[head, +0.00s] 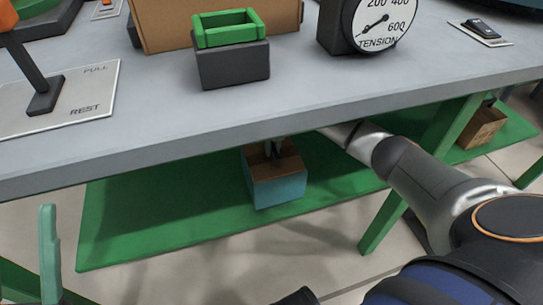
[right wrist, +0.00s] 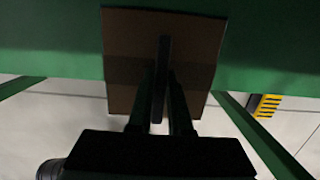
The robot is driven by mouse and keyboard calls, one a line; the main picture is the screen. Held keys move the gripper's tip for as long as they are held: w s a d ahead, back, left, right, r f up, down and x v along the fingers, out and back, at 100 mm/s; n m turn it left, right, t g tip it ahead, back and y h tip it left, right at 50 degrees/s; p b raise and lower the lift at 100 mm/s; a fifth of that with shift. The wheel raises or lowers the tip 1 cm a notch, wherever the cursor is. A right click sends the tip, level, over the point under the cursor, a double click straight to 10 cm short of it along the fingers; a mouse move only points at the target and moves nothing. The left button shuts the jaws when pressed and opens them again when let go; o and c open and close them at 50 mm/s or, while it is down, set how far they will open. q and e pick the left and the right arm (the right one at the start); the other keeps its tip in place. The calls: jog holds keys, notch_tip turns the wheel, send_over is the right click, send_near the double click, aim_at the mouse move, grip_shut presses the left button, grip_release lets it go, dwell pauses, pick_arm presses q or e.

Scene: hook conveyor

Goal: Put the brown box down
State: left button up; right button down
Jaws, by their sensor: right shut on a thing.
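The brown box (head: 276,172) is below the workbench, over the green lower shelf (head: 135,228). Its top is brown with a dark band and its front is blue-teal. My right gripper (head: 274,149) reaches in under the bench edge from the right and is shut on the upright dark fin on top of the box. In the right wrist view the brown box (right wrist: 118,60) shows beyond the fingers (right wrist: 161,80), which lie on both sides of the fin. I cannot tell whether the box's underside touches the shelf.
The grey bench top (head: 300,95) overhangs the shelf. It carries a green-rimmed dark block (head: 233,65), a tension gauge (head: 375,28) and a lever plate (head: 75,98). Another brown box (head: 482,127) stands at the right, near a slanted green leg (head: 440,140). The shelf's left part is clear.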

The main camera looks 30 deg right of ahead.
jog(key=shift+w+r, duration=0.1)
jog(key=shift+w, duration=0.35)
jog(key=shift+d+f+b, duration=0.1)
jog(key=shift+f+b, duration=1.1)
jog(key=shift+f, duration=0.6)
jog(key=shift+r, duration=0.1)
jog(key=c, duration=1.3)
grip_release()
jog(key=shift+f, duration=0.25)
jog(key=o, duration=0.5)
jog(key=shift+c, duration=0.2)
jog(key=shift+r, duration=0.1)
jog(key=r+p, duration=0.1)
jog(key=r, duration=0.1)
jog(key=r+p, duration=0.1)
jog(key=r, duration=0.2)
jog(key=s+r+p, duration=0.1)
jog(key=r, duration=0.1)
jog(key=shift+r, duration=0.3)
